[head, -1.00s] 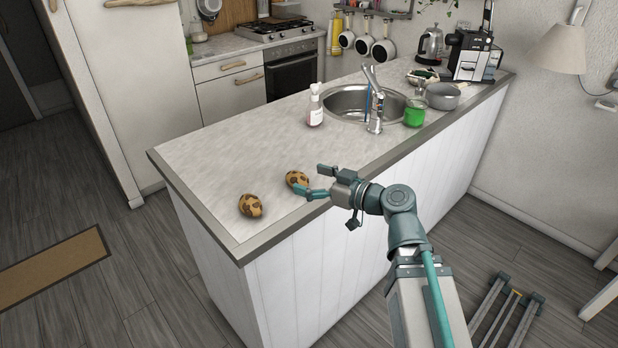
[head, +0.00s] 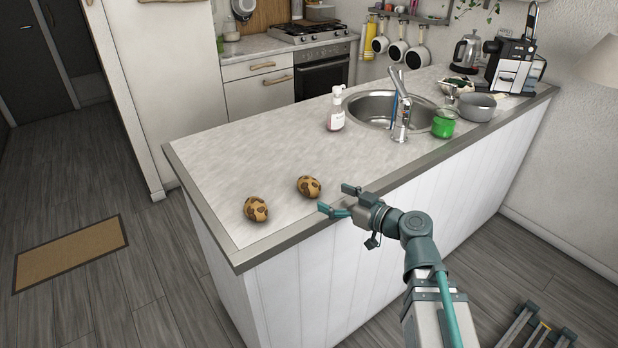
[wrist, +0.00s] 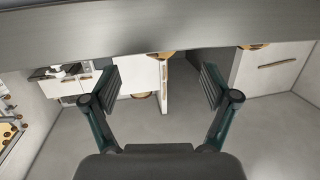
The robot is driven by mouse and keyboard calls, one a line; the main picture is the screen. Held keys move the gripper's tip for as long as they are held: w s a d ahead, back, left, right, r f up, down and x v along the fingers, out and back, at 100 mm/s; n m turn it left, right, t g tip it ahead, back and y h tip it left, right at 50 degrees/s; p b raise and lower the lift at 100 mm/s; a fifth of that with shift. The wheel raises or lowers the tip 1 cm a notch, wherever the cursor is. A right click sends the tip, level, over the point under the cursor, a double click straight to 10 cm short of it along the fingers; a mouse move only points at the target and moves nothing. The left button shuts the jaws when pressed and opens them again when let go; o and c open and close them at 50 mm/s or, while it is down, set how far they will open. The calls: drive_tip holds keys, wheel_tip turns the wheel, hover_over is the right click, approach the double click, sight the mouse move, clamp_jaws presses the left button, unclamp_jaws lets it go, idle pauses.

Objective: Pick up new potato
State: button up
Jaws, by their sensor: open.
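Two brown potatoes with dark patches lie apart at the near end of the counter in the head view. One potato (head: 256,209) is at the left, near the counter corner. The other potato (head: 309,187) is to its right and a little farther back. My gripper (head: 334,200) is open and empty, just right of the right potato, at the counter's long edge. In the wrist view my open fingers (wrist: 160,88) frame the floor and cabinets with nothing between them. Small brown shapes show under the counter edge there; I cannot tell what they are.
The counter (head: 235,170) is clear around the potatoes. Farther back stand a soap bottle (head: 336,108), the sink (head: 375,105), a green jar (head: 444,124) and a grey pot (head: 477,106). In the wrist view the counter edge (wrist: 120,38) crosses the top.

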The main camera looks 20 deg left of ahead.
sight(312, 181)
drive_tip(key=shift+w+a+r+p, duration=0.1)
drive_tip(key=shift+a+r+p, duration=0.05)
drive_tip(key=shift+a+p, duration=0.2)
drive_tip(key=x, duration=0.2)
drive_tip(key=shift+w+a+f, duration=0.15)
drive_tip(key=shift+a+f, duration=0.05)
drive_tip(key=shift+f, duration=0.05)
drive_tip(key=shift+p+x, duration=1.15)
drive_tip(key=shift+x, duration=1.5)
drive_tip(key=c, duration=1.3)
drive_tip(key=shift+r, duration=0.1)
drive_tip(key=shift+w+r+b, duration=0.1)
drive_tip(key=shift+r+b, duration=0.65)
drive_tip(key=shift+r, duration=0.65)
drive_tip(key=s+d+r+b, duration=0.8)
drive_tip(key=s+r+b, duration=0.2)
drive_tip(key=s+b, duration=0.1)
drive_tip(key=shift+s+d+b, duration=0.15)
drive_tip(key=shift+s+b, duration=0.05)
drive_tip(key=shift+b, duration=0.2)
